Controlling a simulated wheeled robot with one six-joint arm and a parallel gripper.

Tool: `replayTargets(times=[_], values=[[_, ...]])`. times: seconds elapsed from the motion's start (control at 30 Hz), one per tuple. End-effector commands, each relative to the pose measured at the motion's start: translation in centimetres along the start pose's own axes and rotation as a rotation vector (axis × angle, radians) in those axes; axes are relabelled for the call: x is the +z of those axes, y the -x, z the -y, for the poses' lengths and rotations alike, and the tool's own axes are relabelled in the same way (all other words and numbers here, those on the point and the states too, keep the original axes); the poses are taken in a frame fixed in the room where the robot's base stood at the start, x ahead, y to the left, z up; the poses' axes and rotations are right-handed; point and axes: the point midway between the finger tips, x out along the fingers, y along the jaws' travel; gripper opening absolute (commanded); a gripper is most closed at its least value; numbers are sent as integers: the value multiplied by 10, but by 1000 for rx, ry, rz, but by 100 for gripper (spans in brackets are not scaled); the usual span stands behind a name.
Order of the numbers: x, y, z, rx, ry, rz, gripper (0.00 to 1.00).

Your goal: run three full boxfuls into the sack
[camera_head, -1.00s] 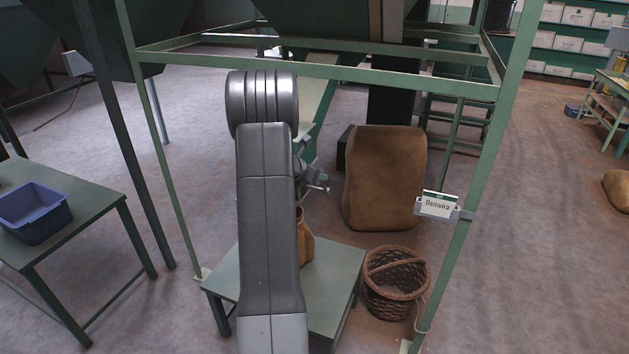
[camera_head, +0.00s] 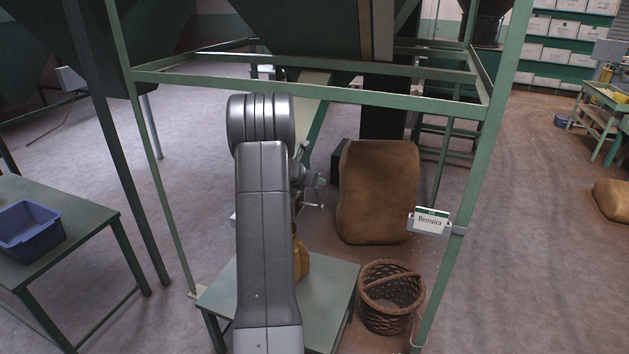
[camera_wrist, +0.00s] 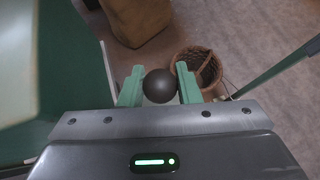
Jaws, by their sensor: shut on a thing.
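My gripper (camera_wrist: 160,80) is shut on a dark round knob (camera_wrist: 159,87), which sits between its two green fingers in the wrist view. In the head view my arm hides most of the gripper, and the knob cannot be made out. A small tan sack (camera_head: 302,262) stands on the low green table, partly hidden behind my arm. Its mouth and contents cannot be seen. The dark green hopper (camera_head: 300,35) hangs above within a green frame. A pale sloping chute (camera_head: 310,100) runs below it. I cannot make out a measuring box or its fill.
A frame post (camera_head: 475,190) with a name sign (camera_head: 430,221) rises at right. A blue tub (camera_head: 30,230) sits on a left table.

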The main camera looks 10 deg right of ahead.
Motion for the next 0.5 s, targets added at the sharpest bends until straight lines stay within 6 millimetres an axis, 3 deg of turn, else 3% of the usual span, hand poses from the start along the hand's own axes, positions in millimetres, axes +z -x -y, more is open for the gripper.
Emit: replayTargets(times=[0.07, 0.1, 0.17, 0.5], values=[[1, 1, -1, 3, 0, 3, 0], [1, 1, -1, 3, 0, 3, 38], [1, 1, -1, 2, 0, 2, 50], [0, 2, 0, 1, 1, 1, 51]])
